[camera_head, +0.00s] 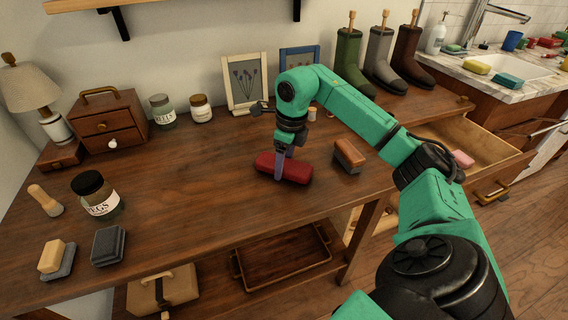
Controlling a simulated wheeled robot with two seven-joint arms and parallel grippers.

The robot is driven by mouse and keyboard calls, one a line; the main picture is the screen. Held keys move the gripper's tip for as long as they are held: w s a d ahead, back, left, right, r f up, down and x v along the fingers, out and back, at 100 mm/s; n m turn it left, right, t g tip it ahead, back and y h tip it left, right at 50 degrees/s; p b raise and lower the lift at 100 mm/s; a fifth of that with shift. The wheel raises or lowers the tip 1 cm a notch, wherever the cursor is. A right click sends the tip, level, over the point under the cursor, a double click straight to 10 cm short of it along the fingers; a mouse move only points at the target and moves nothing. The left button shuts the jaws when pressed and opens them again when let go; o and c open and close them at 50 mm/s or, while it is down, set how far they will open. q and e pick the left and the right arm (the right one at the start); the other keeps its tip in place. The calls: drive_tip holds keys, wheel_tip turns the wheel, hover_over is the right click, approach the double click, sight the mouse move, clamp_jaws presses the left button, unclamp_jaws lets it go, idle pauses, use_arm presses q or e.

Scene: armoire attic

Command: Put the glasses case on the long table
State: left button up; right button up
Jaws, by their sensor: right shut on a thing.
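The glasses case (298,171) is a red, rounded, oblong case near the middle of the long table (200,195), a dark wooden table along the wall. My right gripper (284,170) points down over it and is shut on it, one finger showing across its front side. The case lies level at the tabletop; I cannot tell whether it touches the wood or hangs just above it. The gripper covers part of the case. My left gripper is not in view.
A brush (349,155) lies close to the right of the case. A jar marked PEGS (100,205), a dark block (108,246) and a sponge (52,256) stand at left. Picture frames (246,82) and boots (352,65) line the back. An open drawer (465,140) is at right.

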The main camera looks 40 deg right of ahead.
sight(289, 164)
drive_tip(key=shift+f, duration=0.15)
drive_tip(key=o, duration=1.4)
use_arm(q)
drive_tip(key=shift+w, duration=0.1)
use_arm(e)
drive_tip(key=shift+r, duration=0.4)
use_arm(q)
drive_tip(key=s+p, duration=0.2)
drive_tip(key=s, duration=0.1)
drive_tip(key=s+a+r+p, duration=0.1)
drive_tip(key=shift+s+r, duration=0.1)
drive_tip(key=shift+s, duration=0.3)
use_arm(e)
drive_tip(key=r, duration=0.3)
drive_tip(key=s+r, duration=0.1)
drive_tip(key=r, duration=0.7)
drive_tip(key=shift+s+d+r, duration=0.15)
drive_tip(key=shift+d+r, duration=0.1)
drive_tip(key=shift+d, duration=0.05)
